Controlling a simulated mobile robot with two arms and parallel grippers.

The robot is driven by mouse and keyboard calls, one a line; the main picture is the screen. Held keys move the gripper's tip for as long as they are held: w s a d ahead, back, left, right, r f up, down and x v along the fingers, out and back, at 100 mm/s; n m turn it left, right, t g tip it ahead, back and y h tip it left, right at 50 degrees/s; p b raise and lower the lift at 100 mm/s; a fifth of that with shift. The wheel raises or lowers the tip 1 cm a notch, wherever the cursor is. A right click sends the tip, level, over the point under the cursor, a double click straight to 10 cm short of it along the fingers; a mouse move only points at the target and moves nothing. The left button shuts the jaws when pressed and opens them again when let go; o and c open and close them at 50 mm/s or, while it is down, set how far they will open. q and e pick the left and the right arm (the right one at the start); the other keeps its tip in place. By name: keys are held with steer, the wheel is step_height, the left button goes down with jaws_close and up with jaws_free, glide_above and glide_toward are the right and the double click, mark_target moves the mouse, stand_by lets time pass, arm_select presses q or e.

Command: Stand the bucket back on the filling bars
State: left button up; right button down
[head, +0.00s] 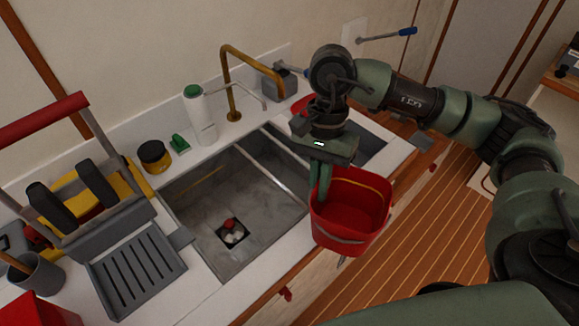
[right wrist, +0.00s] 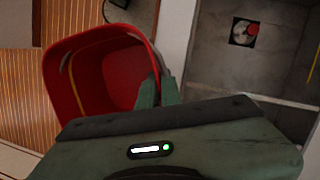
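The red bucket (head: 350,228) hangs upright or slightly tilted at the counter's front edge, over the wooden floor, right of the left sink basin. My right gripper (head: 320,178) is shut on its left rim, pointing down. In the right wrist view, the fingers (right wrist: 156,88) pinch the wall of the bucket (right wrist: 72,90), which looks empty. My gripper and the bucket hide part of that area. My left gripper is not in view.
A brass faucet (head: 229,80) arches behind the sink basin (head: 205,205). A white bottle (head: 203,122), a dark jar (head: 154,156) and a green clip (head: 180,144) stand along the back. A grey wringer with a red handle (head: 45,118) fills the left. The left basin is mostly clear.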

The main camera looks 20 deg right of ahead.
mark_target(342, 170)
steer(key=d+m, duration=0.1)
steer(key=m, duration=0.2)
steer(key=w+d+f+m+t+y+b, duration=0.1)
steer(key=d+m, duration=0.1)
steer(key=m, duration=0.1)
steer(key=d+m+t+b, duration=0.1)
steer(key=d+m, duration=0.1)
steer(key=m, duration=0.2)
steer(key=shift+w+f+y, duration=0.15)
steer(key=shift+f+y, duration=0.15)
steer(key=shift+f, duration=0.1)
steer(key=w+d+r+m+t+h+b, duration=0.1)
steer(key=d+m+t+b, duration=0.2)
steer(key=d+m, duration=0.5)
steer(key=shift+w+m+b, duration=0.35)
steer(key=shift+m, duration=2.25)
steer(key=shift+r, duration=0.1)
